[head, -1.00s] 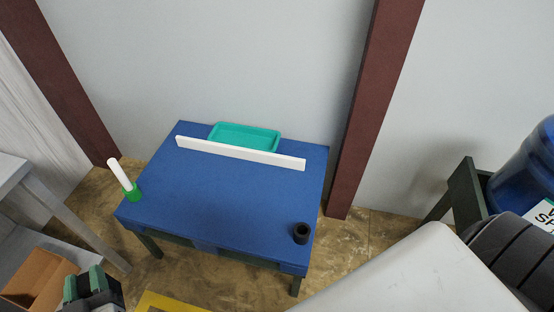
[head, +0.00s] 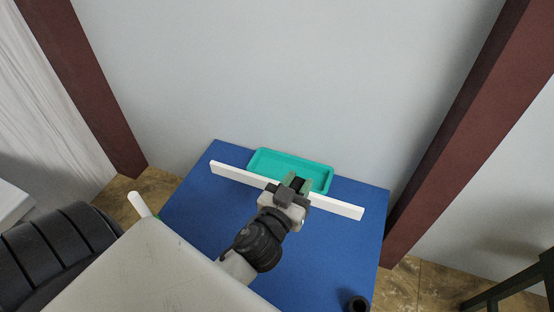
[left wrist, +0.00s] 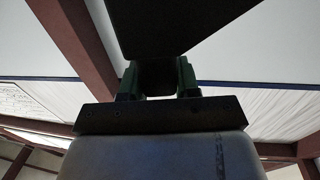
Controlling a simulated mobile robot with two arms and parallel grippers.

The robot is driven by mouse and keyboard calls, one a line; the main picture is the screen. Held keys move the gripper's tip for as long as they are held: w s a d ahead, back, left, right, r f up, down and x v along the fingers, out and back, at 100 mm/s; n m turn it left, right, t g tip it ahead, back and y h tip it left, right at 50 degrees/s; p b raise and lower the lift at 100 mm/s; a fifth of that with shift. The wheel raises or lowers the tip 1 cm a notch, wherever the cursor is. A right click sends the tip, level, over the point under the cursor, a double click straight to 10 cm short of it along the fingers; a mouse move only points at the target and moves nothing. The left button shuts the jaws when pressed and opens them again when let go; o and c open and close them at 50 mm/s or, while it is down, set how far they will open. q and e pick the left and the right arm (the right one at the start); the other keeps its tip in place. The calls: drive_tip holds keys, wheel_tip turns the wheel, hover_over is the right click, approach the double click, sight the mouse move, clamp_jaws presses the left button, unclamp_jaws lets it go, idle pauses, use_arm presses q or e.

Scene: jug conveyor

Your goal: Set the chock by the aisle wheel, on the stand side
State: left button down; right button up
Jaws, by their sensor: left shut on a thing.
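My left gripper (head: 292,185) reaches in over the blue table, in front of the teal tray and above the white bar. It is shut on a dark block, which I take to be the chock (left wrist: 180,25). In the left wrist view the block looms black at the top, between the green fingers. Its full shape cannot be told. A dark green frame (head: 510,285), perhaps the stand, is cut off at the lower right. My right gripper is out of view.
The blue table (head: 335,255) carries a teal tray (head: 262,153) at its back edge and a white bar (head: 335,207) across it. A black cup (head: 358,303) is at the front right. A white handle (head: 140,204) shows at the left. Brown posts stand either side.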

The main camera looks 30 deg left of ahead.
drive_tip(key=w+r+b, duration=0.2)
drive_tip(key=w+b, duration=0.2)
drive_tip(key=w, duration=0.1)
use_arm(q)
drive_tip(key=w+f+n+y+b, duration=0.1)
drive_tip(key=w+f+y+b, duration=0.1)
drive_tip(key=w+f+b, duration=1.15)
use_arm(e)
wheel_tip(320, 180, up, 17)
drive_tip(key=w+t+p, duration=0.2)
drive_tip(key=p, duration=0.1)
use_arm(q)
drive_tip(key=s+a+f+b, duration=0.4)
drive_tip(key=s+a+f, duration=0.2)
drive_tip(key=a+f, duration=0.3)
drive_tip(key=shift+f, duration=2)
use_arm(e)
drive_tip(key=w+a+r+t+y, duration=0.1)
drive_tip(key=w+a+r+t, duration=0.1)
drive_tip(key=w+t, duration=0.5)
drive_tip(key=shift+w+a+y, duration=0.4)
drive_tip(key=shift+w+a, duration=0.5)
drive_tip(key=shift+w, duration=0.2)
use_arm(q)
drive_tip(key=shift+b, duration=0.35)
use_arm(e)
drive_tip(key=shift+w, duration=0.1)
